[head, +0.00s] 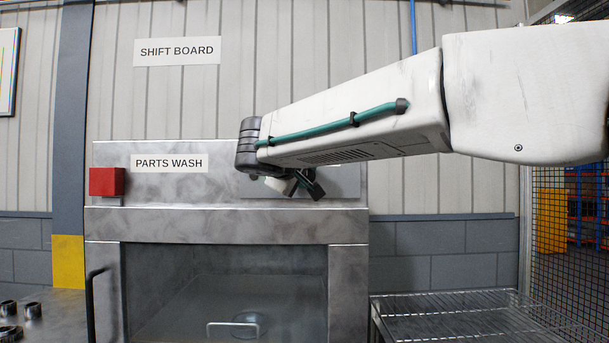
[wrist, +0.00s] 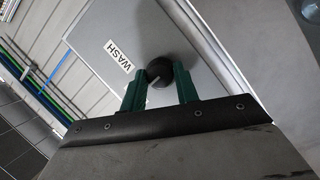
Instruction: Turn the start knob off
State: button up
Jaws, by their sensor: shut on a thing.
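The dark round knob (wrist: 165,68) with a pale pointer line sits on a grey panel (wrist: 112,25) in the wrist view, beside a white label reading WASH (wrist: 118,59). My gripper (wrist: 161,77) has its two green fingers on either side of the knob, shut on it. In the head view my gripper (head: 301,184) is at the upper right front of the parts wash machine (head: 220,223); the knob is hidden there behind my arm and gripper.
A red box (head: 107,182) and a PARTS WASH sign (head: 169,163) are on the machine's upper left. A wire rack table (head: 450,318) stands at the right, before a mesh fence (head: 565,230). Dark cylindrical parts (head: 10,333) lie at the lower left.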

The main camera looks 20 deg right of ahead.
dwell(0.3)
jog(key=o, duration=1)
jog(key=shift+w+d, duration=0.1)
jog(key=shift+c, duration=0.2)
jog(key=v, duration=0.7)
jog(key=shift+s+a, duration=0.2)
jog(key=shift+s, duration=0.15)
notch_tip(320, 180, down, 10)
jog(key=s+n+g+y, duration=0.1)
jog(key=s+g+y, duration=0.1)
jog(key=s+g, duration=0.1)
jog(key=s+d+f+m+g+y, duration=0.2)
jog(key=s+f, duration=0.6)
jog(key=s, duration=0.1)
jog(key=s+d+f+m+g+y, duration=0.2)
jog(key=s+d+f+g+y, duration=0.1)
jog(key=s+f, duration=0.5)
jog(key=s+d+f+m+g+y, duration=0.2)
jog(key=s+f, duration=0.6)
jog(key=s, duration=0.4)
jog(key=shift+s+d+f+g+y, duration=0.15)
jog(key=shift+d+f+g+y, duration=0.25)
jog(key=shift+d+g, duration=0.1)
